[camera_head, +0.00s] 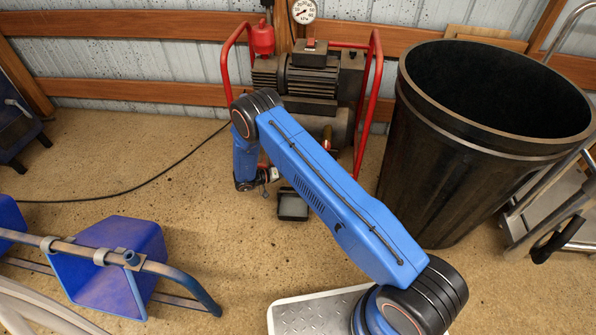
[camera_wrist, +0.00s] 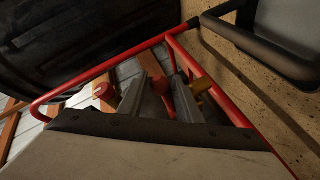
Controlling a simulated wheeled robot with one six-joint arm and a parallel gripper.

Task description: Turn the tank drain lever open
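The air compressor stands against the back wall, its grey tank (camera_head: 338,119) low inside a red tube frame (camera_head: 374,75). A small brass and red fitting (camera_head: 327,139) shows at the tank's lower right; I cannot tell whether it is the drain lever. My blue arm crosses in front, with my gripper (camera_head: 268,175) low at the tank's left, largely hidden. In the wrist view my gripper (camera_wrist: 164,92) has two grey fingers apart. A red rounded part (camera_wrist: 160,84) shows between them, apparently beyond the tips; contact is unclear. Red and yellowish parts show outside both fingers.
A black tray (camera_head: 292,205) lies on the floor near the gripper. A large black bin (camera_head: 440,150) stands right, with a metal hand truck (camera_head: 560,205) beside it. A black cable (camera_head: 140,185) crosses the floor.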

